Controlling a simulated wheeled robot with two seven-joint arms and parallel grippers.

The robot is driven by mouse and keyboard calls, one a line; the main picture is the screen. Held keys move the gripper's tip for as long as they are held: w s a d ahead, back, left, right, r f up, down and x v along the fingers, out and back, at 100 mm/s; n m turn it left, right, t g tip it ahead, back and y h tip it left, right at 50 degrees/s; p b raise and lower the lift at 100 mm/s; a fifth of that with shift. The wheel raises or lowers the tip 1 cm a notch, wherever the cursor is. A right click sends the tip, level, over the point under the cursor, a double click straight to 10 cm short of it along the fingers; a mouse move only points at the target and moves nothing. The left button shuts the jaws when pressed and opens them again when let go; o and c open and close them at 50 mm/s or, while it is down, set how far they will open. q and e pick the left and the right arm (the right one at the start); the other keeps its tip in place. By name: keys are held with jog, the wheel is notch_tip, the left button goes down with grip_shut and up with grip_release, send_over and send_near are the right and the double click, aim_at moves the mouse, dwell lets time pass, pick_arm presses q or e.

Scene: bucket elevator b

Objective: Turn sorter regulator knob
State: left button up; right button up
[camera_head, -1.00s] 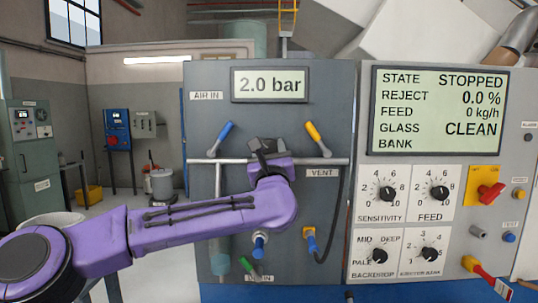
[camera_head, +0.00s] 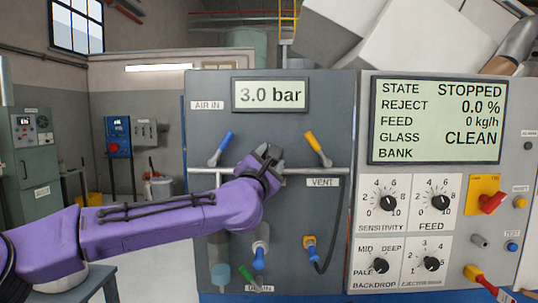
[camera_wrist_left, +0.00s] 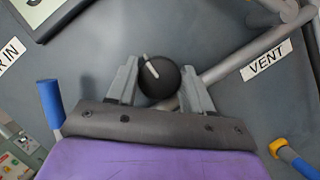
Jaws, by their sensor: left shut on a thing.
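The regulator knob (camera_wrist_left: 160,80), a dark round knob with a pale pointer line, is on the grey air panel (camera_head: 210,110) between AIR IN and VENT. In the wrist view its pointer tilts up and to the left. My left gripper (camera_head: 270,155) has its two fingers on either side of the knob, shut on it; in the head view the gripper and wrist hide the knob. The pressure display (camera_head: 270,95) above reads 3.0 bar. My right gripper is not in view.
A blue-handled valve (camera_head: 222,148) and a yellow-handled valve (camera_head: 316,148) flank the gripper. A dark hose (camera_head: 335,225) hangs at right. The sorter control panel (camera_head: 365,170) stands farther right with several dials and a red switch (camera_head: 492,202). Its screen (camera_head: 437,122) reads STOPPED.

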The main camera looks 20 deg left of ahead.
pick_arm(q)
jog(key=m+g+h+p, duration=0.1)
jog(key=m+p, duration=0.2)
jog(key=m, duration=0.1)
jog(key=m+g+h+p, duration=0.1)
jog(key=m+p, duration=0.3)
jog(key=shift+g, duration=0.3)
dwell(0.3)
jog(key=o, duration=1)
